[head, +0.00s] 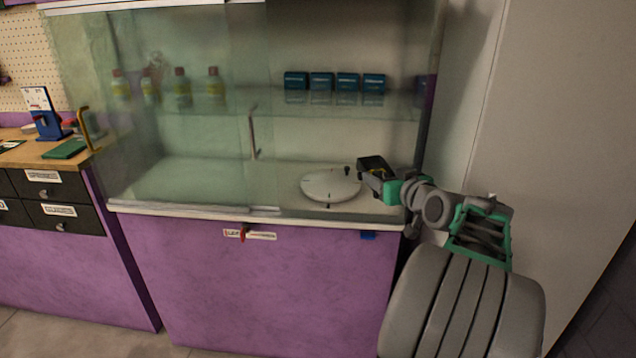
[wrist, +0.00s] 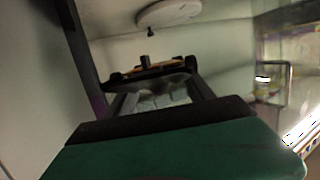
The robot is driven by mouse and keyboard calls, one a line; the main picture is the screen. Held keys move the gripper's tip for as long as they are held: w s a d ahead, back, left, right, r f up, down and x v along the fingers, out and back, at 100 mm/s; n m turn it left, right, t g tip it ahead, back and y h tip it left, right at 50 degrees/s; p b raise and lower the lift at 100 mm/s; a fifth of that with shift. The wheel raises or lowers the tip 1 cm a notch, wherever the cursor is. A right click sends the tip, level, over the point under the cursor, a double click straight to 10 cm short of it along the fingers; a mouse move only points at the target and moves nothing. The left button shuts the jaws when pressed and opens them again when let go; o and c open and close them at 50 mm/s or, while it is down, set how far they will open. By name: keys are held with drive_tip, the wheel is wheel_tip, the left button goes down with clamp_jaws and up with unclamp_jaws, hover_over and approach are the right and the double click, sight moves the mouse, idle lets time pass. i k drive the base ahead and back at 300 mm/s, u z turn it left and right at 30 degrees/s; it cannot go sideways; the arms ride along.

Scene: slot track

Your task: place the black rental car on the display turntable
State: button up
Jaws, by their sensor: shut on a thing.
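The display turntable (head: 331,185) is a flat white disc on the cabinet's inner floor, with small dark marks at its rim. It also shows at the top of the wrist view (wrist: 168,13). My gripper (head: 372,172) is inside the cabinet, just right of the turntable. In the wrist view my gripper (wrist: 158,100) is shut on the black rental car (wrist: 150,78), a dark body with a yellow-orange strip, lying across the fingertips. The car is apart from the disc in the wrist view. In the head view the car is hard to tell from the dark fingers.
A glass pane (head: 180,140) with a handle (head: 253,132) covers the left of the cabinet. Blue boxes (head: 321,82) and several bottles (head: 181,88) stand on the shelf above. The cabinet's right side wall (head: 428,95) is close to my arm.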

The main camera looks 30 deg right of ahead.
sight(330, 184)
drive_tip(key=z, duration=0.05)
drive_tip(key=i, duration=0.85)
